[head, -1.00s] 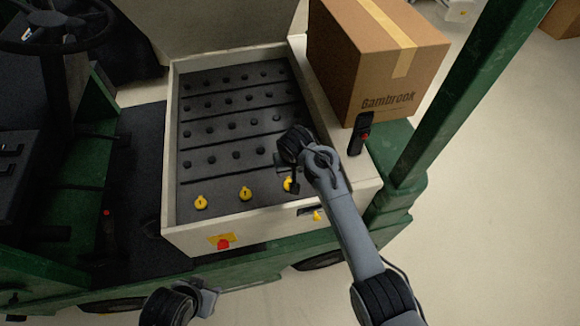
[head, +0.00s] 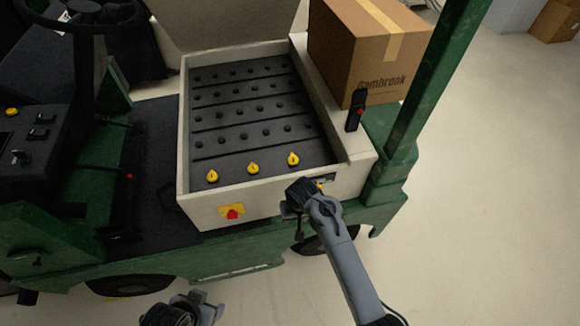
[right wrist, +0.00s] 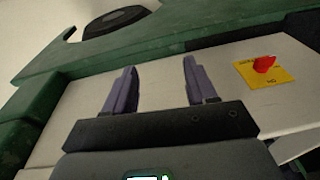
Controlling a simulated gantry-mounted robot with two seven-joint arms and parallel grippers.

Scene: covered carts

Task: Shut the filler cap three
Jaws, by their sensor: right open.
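Three yellow filler caps sit in a row on the near edge of the dark battery top: the left cap (head: 212,176), the middle cap (head: 253,168) and the right cap (head: 293,160). No number shows on them, and the picture is too small to tell whether each is shut. My right gripper (head: 297,203) is in front of the battery box's near wall, below the right cap. In the right wrist view its fingers (right wrist: 158,80) are apart and empty, over the pale wall. My left gripper (head: 208,303) is low at the bottom edge, away from the caps; its jaws are unclear.
The pale battery box (head: 262,203) has raised walls. A red knob on a yellow plate (head: 232,212) is on its front. A cardboard box (head: 375,65) and a black handle (head: 355,111) stand at right. A green post (head: 430,85) rises beyond. Floor at right is clear.

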